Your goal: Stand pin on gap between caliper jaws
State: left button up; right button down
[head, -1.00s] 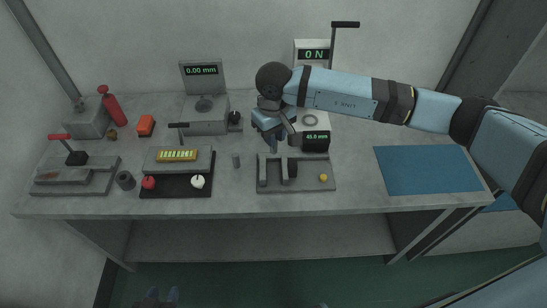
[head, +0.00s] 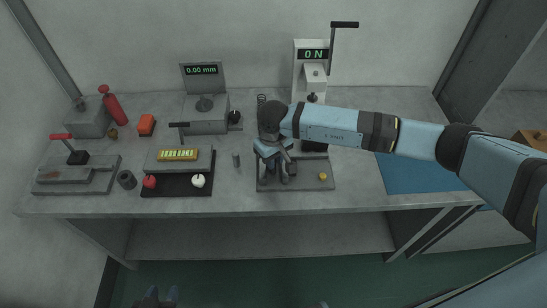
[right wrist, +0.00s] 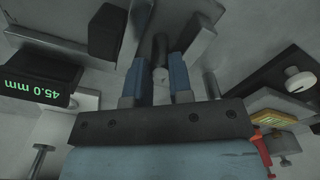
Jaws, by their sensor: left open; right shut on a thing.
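Whether the pin touches the base is unclear. My left gripper (head: 159,295) is open and empty at the bottom edge.
A caliper display (right wrist: 38,80) reads 45.0 mm. A small grey cylinder (head: 237,160) stands left of the caliper. A black tray (head: 178,186) with red and white knobs is further left. A blue mat (head: 420,172) lies right. A gauge (head: 205,112) stands behind.

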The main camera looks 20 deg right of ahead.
jog(key=shift+f, duration=0.25)
jog(key=c, duration=1)
grip_release()
jog(key=shift+r, duration=0.1)
jog(key=shift+r, duration=0.1)
